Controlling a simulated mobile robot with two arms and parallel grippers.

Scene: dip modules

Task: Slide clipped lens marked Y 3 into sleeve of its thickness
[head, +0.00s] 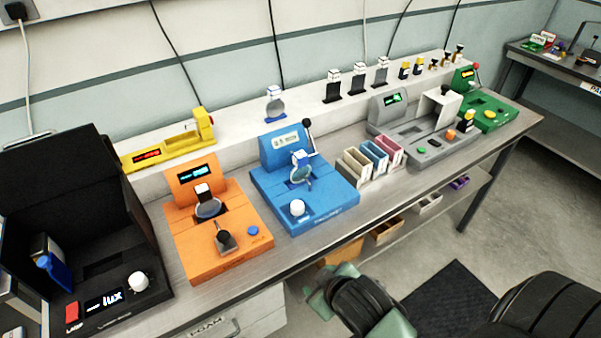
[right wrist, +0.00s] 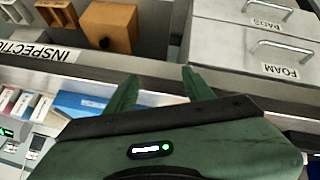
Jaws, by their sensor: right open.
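Three round lenses in white-topped clips show in the head view: one in the blue machine (head: 300,172), one in the orange machine (head: 208,207), and one on the back ledge (head: 274,106). Their marks are too small to read, so I cannot tell which is Y 3. Three upright sleeves stand side by side on the bench: beige (head: 356,164), blue (head: 375,156) and pink (head: 391,150). My right gripper (head: 326,284) is open and empty in front of the bench, well away from the lenses; its spread fingers show in the right wrist view (right wrist: 160,92). My left gripper is out of view.
A black open box (head: 85,225) stands at the left, grey (head: 420,135) and green (head: 490,112) machines at the right. Drawers (right wrist: 262,58) and wooden bins (right wrist: 110,28) are below the bench.

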